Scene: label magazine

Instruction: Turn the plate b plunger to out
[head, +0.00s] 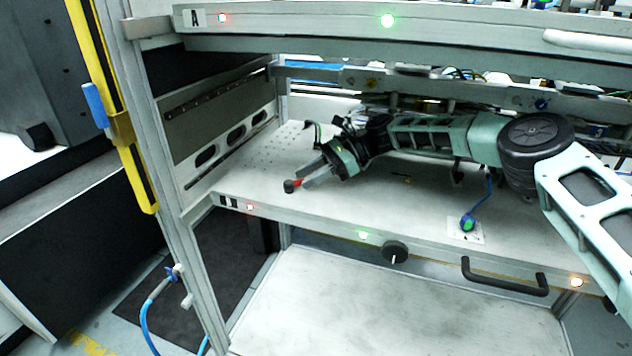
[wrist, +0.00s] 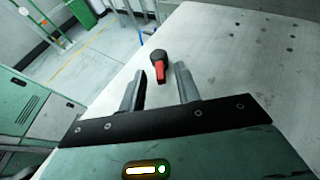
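The plate b plunger, a dark knob with a red lever, sits near the front left corner of plate B. It shows in the head view (head: 291,186) and in the wrist view (wrist: 159,66). Plate B (head: 240,182) is the pale middle shelf marked by a small label at its front left. My gripper (head: 314,177) is over the plate, just right of the plunger. In the wrist view my gripper (wrist: 160,84) is open, its two fingers apart, with the plunger ahead of the gap between them. No contact shows. The fingers are empty.
Plate A (head: 300,20) spans above my arm. A black knob (head: 394,252) and a black handle (head: 505,276) are on the front below plate B. The frame post (head: 170,180) stands left. Plate B's front left is clear around the plunger.

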